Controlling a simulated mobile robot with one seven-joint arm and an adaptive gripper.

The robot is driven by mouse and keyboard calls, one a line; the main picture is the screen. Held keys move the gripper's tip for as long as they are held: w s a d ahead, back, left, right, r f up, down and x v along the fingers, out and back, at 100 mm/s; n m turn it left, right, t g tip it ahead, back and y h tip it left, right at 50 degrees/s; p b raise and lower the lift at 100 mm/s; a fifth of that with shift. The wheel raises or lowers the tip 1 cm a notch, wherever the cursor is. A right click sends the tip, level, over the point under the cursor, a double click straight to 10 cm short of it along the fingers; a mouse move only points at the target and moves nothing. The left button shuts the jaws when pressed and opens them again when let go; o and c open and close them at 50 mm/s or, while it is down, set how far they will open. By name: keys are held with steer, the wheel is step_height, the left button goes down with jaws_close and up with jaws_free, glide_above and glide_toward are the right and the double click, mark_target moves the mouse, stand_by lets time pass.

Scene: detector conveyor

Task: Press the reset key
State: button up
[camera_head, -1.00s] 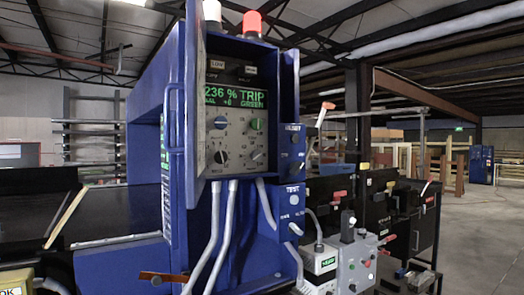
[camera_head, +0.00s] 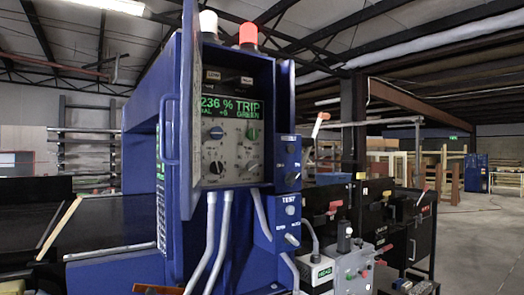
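A tall blue detector cabinet (camera_head: 176,75) stands open in the middle. Its grey panel (camera_head: 232,176) has several knobs and a green-on-black screen (camera_head: 229,108) reading "236 % TRIP" and "GREEN". A narrow blue box (camera_head: 291,150) on the cabinet's right side carries dark round controls (camera_head: 292,179). Below it is a blue box labelled TEST (camera_head: 289,199) with a pale round button (camera_head: 290,211). I cannot tell which control is the reset key; the lettering on the upper box is too small. My gripper is not in view.
A white lamp (camera_head: 209,21) and a red lamp (camera_head: 249,29) top the cabinet. Pale cables (camera_head: 221,235) hang in front. A grey control box (camera_head: 352,267) and a small display unit (camera_head: 322,272) stand at lower right. Open floor (camera_head: 470,245) lies at far right.

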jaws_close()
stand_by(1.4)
